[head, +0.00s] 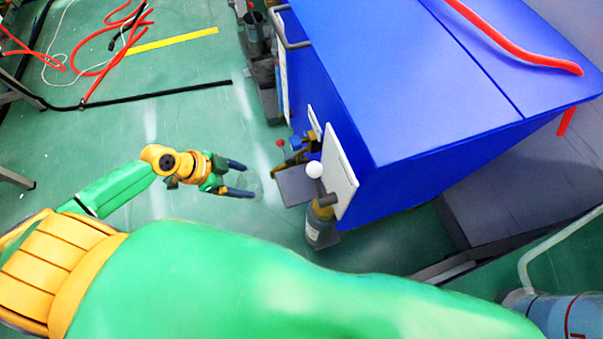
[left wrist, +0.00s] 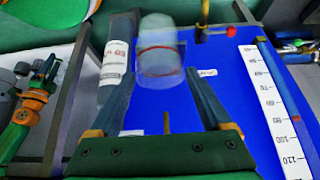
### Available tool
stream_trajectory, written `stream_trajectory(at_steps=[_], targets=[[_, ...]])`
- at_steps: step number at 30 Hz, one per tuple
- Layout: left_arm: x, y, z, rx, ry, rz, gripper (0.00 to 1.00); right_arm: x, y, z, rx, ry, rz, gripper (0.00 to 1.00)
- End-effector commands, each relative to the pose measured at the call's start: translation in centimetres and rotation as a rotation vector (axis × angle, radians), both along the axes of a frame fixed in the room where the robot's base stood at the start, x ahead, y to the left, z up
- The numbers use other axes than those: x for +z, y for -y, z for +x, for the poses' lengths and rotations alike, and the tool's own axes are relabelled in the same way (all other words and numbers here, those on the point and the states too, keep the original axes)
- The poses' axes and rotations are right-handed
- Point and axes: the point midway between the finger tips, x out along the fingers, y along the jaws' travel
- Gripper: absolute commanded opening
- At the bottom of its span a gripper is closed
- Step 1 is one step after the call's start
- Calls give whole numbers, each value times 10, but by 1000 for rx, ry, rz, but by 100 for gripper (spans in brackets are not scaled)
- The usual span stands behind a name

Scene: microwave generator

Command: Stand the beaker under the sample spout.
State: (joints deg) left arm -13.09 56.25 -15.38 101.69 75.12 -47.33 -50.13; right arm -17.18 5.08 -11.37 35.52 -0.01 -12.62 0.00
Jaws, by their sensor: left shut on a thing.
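The beaker is clear with a red line round it, and it shows best in the left wrist view (left wrist: 158,62). My left gripper (head: 246,179) is shut on it, with a finger on each side, and the fingers also show in the left wrist view (left wrist: 165,80). In the head view the beaker (head: 254,183) is a faint outline at the fingertips, left of a dark grey plate (head: 294,187). Above the plate is a small fitting (head: 297,148) with a red knob, blue and brass parts. Which part is the spout is unclear. My right gripper is not in view.
A big blue cabinet (head: 400,75) fills the right. A grey labelled cylinder (head: 320,232) with a white ball above it stands near the plate. Red hoses (head: 95,70) and a black bar lie on the green floor at upper left.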

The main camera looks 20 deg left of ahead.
Motion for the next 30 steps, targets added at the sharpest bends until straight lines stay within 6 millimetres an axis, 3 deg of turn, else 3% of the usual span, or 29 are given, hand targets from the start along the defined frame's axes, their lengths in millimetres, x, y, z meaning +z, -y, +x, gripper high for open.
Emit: stream_trajectory(at_steps=[6,12,16,21,30], targets=[[4,67,47,-1,8,-8,0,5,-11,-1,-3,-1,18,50],[2,101,70,0,2,-3,0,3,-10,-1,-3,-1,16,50],[-4,109,75,0,-1,-1,0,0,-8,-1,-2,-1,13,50],[-34,109,75,2,-3,-1,0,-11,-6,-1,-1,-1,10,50],[-36,108,75,1,0,1,0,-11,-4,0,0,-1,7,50]])
